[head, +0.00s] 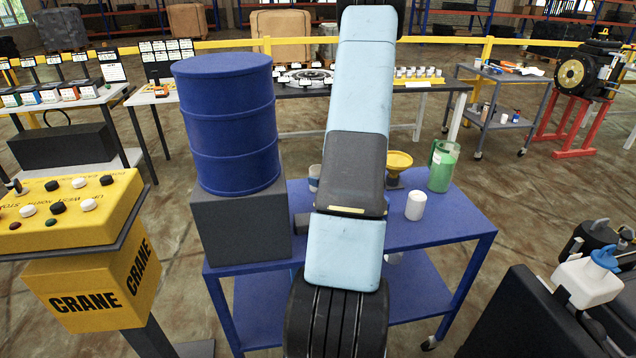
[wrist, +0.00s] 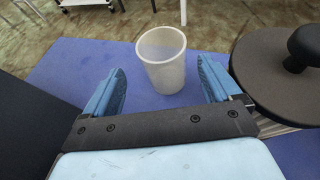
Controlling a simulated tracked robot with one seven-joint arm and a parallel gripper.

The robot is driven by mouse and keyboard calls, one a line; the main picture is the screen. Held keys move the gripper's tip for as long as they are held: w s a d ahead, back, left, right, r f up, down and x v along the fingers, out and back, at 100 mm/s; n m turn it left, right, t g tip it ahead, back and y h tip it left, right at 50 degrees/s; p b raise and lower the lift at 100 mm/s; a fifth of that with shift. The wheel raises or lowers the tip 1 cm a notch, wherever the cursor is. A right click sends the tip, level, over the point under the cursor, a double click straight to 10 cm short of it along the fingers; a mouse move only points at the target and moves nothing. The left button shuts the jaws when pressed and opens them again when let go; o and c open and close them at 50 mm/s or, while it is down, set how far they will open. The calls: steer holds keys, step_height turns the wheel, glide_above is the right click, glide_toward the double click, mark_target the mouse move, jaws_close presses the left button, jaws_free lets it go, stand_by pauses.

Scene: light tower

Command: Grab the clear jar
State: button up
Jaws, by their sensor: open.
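The clear jar (wrist: 162,62) is a translucent, open-topped, empty-looking vessel standing upright on the blue tabletop in the wrist view. My gripper (wrist: 162,84) is open, with one blue finger on each side and short of the jar; nothing is held. The jar stands ahead of the palm, roughly centred between the fingers. In the head view a pale clear vessel (head: 314,177), partly hidden by my arm, appears to be the same jar. My gripper is hidden behind the arm there.
A dark round lid with a knob (wrist: 280,75) stands close to the right finger. A dark block (head: 240,228) under a blue barrel (head: 228,125) is on the left. A white cup (head: 415,205), green-filled jug (head: 442,168) and yellow dish (head: 398,160) are right of my arm.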

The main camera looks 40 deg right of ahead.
mark_target(314, 170)
steer(key=shift+x, duration=1.15)
steer(key=shift+d+r+x, duration=0.1)
steer(key=shift+r+x, duration=0.1)
steer(key=shift+x, duration=0.65)
steer(key=shift+d+r+x, duration=0.1)
steer(key=shift+r+x, duration=0.05)
steer(key=shift+x, duration=0.75)
steer(key=shift+d+r+x, duration=0.1)
steer(key=shift+r+x, duration=0.1)
steer(key=shift+x, duration=0.65)
steer(key=shift+w, duration=0.2)
steer(key=c, duration=1.1)
steer(key=shift+r, duration=0.15)
